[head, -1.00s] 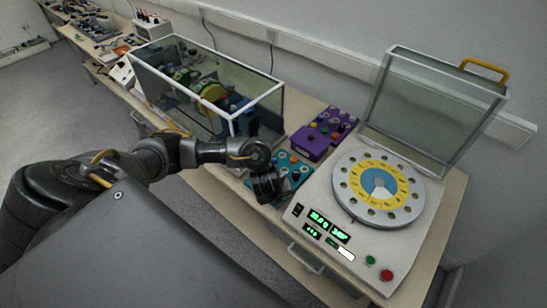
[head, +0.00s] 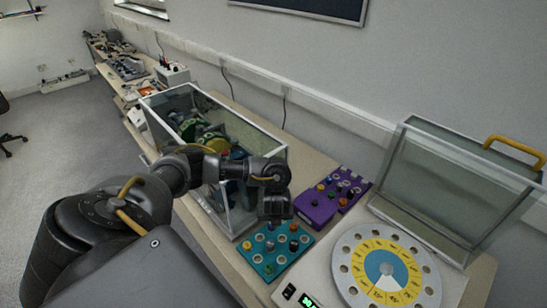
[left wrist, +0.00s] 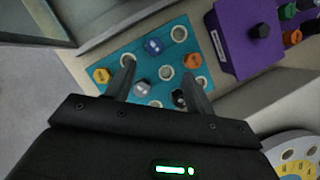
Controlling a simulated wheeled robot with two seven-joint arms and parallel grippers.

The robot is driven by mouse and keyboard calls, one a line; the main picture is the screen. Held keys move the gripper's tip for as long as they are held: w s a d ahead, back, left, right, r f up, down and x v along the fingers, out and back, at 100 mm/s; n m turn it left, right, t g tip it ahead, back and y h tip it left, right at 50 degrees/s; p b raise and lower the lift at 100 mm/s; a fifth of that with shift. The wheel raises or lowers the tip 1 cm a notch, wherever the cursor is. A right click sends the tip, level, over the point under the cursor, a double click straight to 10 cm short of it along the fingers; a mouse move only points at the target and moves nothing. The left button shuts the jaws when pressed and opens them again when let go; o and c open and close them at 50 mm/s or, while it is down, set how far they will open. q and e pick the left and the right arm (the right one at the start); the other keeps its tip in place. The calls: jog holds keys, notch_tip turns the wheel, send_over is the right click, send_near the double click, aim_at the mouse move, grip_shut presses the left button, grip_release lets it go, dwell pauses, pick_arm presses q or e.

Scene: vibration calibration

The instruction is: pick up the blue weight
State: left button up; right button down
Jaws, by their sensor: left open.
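The blue weight (left wrist: 153,46) stands in a hole of the teal tray (left wrist: 129,49). In the head view the blue weight (head: 269,245) shows near the tray's middle. Yellow (left wrist: 102,75), orange (left wrist: 192,61), grey (left wrist: 142,88) and black (left wrist: 178,97) weights share the tray. My left gripper (left wrist: 159,70) is open and empty above the tray, its fingers pointing down to it. The blue weight shows just past the fingertips, between their directions and apart from them. In the head view the left gripper (head: 276,208) hangs over the tray's back edge. My right gripper is not in view.
A purple box (head: 318,208) with coloured knobs or weights stands behind the tray. A glass tank (head: 237,215) stands close on the left. A white machine with a numbered dial (head: 428,275) and a raised clear lid (head: 450,180) stands on the right.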

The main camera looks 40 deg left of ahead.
pick_arm(q)
jog(key=x, duration=0.4)
jog(key=shift+f, duration=0.3)
jog(key=shift+a+f, duration=0.35)
jog(key=shift+a, duration=0.05)
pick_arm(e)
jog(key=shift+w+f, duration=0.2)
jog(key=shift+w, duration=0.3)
pick_arm(q)
jog(key=b+x, duration=0.2)
jog(key=x, duration=0.1)
jog(key=b+x, duration=0.1)
jog(key=shift+s+a+f, duration=0.15)
jog(key=shift+s+f, duration=0.15)
jog(key=shift+f, duration=0.1)
jog(key=shift+w+a+f, duration=0.15)
jog(key=shift+f, duration=0.1)
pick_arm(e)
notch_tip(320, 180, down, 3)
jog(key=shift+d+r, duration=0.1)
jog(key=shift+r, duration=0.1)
